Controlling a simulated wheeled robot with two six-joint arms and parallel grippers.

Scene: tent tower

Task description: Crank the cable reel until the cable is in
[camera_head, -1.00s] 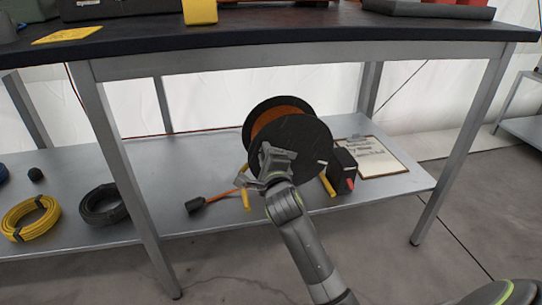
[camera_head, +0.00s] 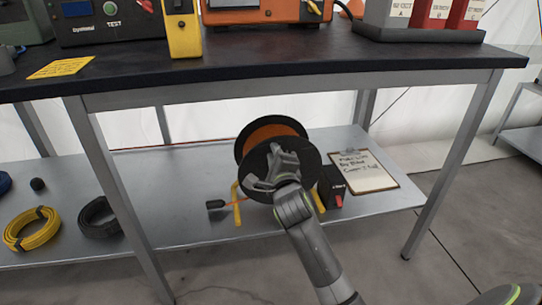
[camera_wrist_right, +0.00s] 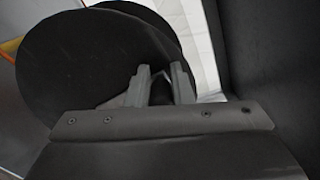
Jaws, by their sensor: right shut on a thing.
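The cable reel (camera_head: 310,160) stands on the lower metal shelf, with black side discs, orange cable (camera_head: 272,130) wound between them and a yellow stand (camera_head: 237,205). A short end of orange cable with a black plug (camera_head: 215,204) lies just left of the stand. My right gripper (camera_head: 277,170) is at the reel's near face, shut on the crank handle, which the fingers mostly hide. In the right wrist view the gripper's fingers (camera_wrist_right: 157,85) close on a small dark piece in front of the black disc (camera_wrist_right: 85,70). My left gripper is not in view.
A black box (camera_head: 330,187) with a red part and a clipboard (camera_head: 363,172) lie right of the reel. A yellow cable coil (camera_head: 32,229) and a black coil (camera_head: 98,217) lie at the left. The dark tabletop (camera_head: 300,67) overhangs the shelf.

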